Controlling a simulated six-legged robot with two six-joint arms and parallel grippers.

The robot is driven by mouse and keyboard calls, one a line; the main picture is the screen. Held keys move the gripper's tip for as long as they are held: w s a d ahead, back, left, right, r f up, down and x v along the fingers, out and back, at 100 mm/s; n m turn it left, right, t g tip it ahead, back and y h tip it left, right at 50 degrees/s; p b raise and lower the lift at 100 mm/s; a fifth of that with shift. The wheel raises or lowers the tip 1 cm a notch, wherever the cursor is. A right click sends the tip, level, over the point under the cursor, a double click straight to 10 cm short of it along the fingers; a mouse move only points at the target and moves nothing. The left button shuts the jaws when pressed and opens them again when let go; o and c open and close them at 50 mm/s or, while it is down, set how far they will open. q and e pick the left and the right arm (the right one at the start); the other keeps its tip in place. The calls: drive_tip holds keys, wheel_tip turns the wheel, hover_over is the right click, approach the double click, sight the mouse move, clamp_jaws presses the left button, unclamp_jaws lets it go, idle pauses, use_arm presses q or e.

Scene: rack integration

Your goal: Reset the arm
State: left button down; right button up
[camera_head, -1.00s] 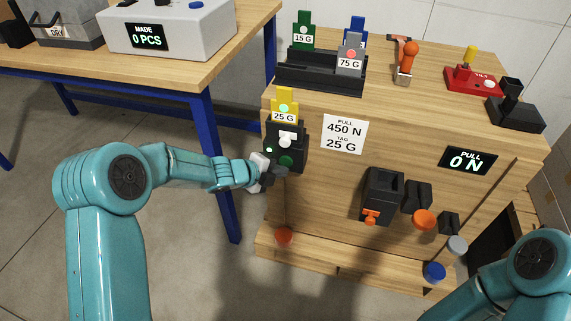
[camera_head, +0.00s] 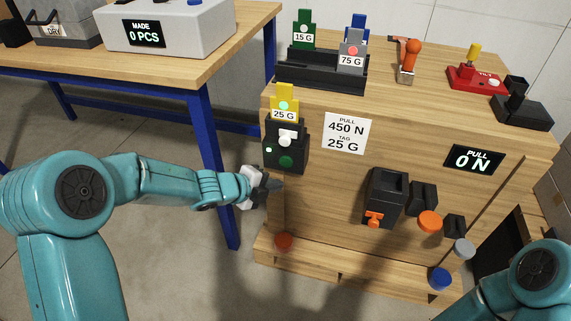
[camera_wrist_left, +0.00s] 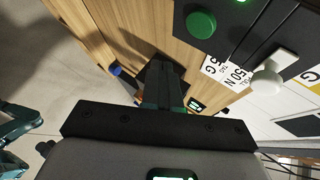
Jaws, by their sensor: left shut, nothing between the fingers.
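My left gripper (camera_head: 272,187) is shut and empty, in front of the left part of the wooden bench, below and left of the black box (camera_head: 286,146). The box has a white knob and a green button, and a yellow 25 G tag (camera_head: 284,104) stands in its top. In the left wrist view the shut fingers (camera_wrist_left: 163,82) point toward the wood panel, with the green button (camera_wrist_left: 201,24) and white knob (camera_wrist_left: 268,82) to the right. My right arm shows only in part at the lower right; its gripper is out of view.
A second table (camera_head: 180,75) stands left. Floor between is clear.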

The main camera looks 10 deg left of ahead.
idle(0.5)
use_arm(q)
drive_tip(key=s+d+f+n+g, duration=0.2)
drive_tip(key=s+d+f+n, duration=0.15)
drive_tip(key=s+f, duration=0.45)
drive_tip(key=s+d+f+n+g, duration=0.25)
drive_tip(key=s+f+n, duration=0.3)
drive_tip(key=f, duration=0.45)
drive_tip(key=s+a+f+n+g+y, duration=0.1)
drive_tip(key=s+f+n+g+y, duration=0.35)
drive_tip(key=s+n, duration=1.2)
wheel_tip(320, 180, up, 23)
drive_tip(key=h+p, duration=0.1)
drive_tip(key=p, duration=2.3)
drive_tip(key=shift+w+a+f+h, duration=0.2)
drive_tip(key=shift+a+h, duration=0.05)
drive_tip(key=shift+h, duration=0.1)
